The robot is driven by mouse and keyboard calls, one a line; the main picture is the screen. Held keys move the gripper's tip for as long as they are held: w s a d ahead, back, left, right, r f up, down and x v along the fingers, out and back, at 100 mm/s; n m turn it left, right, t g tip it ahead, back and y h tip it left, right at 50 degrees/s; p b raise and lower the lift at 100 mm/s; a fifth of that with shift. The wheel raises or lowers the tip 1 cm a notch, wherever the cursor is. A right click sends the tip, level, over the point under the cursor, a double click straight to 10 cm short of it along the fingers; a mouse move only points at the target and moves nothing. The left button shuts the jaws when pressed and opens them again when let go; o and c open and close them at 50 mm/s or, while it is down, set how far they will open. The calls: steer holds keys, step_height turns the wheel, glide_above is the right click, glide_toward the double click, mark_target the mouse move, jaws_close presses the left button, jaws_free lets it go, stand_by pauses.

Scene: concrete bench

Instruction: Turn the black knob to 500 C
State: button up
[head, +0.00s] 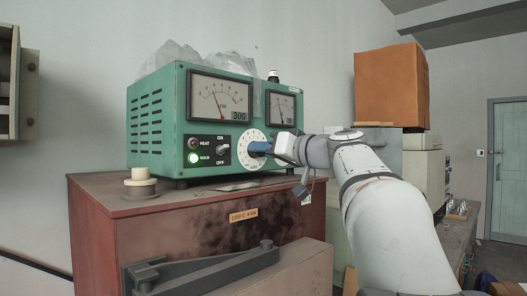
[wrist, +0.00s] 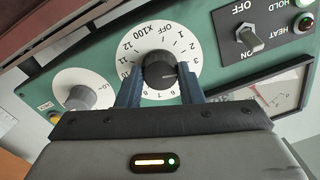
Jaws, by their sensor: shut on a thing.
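The black knob (wrist: 159,70) sits at the centre of a white dial (wrist: 150,36), marked OFF, X100 and numbers up to 12, on a green control box. In the wrist view my gripper (wrist: 158,77) has its two blue fingers on either side of the knob, shut on it. The fingers hide part of the dial's lower numbers, and I cannot make out which number the knob points to. In the head view the white dial (head: 247,137) is partly hidden by my gripper (head: 259,147), which reaches in from the right and hides the knob.
The green box (head: 158,117) stands on a red cabinet (head: 140,236). It carries a meter with a 300 readout (head: 220,98), a toggle switch (head: 223,150) and a lit green HOLD lamp (head: 193,158). A grey knob (wrist: 82,97) is beside the dial.

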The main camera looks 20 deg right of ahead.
steer(key=shift+a, duration=0.15)
steer(key=shift+c, duration=0.4)
steer(key=shift+m, duration=0.4)
steer(key=m+b, duration=0.1)
steer(key=m, duration=0.2)
steer(key=shift+m, duration=0.3)
steer(key=m, duration=0.5)
steer(key=shift+m, duration=0.3)
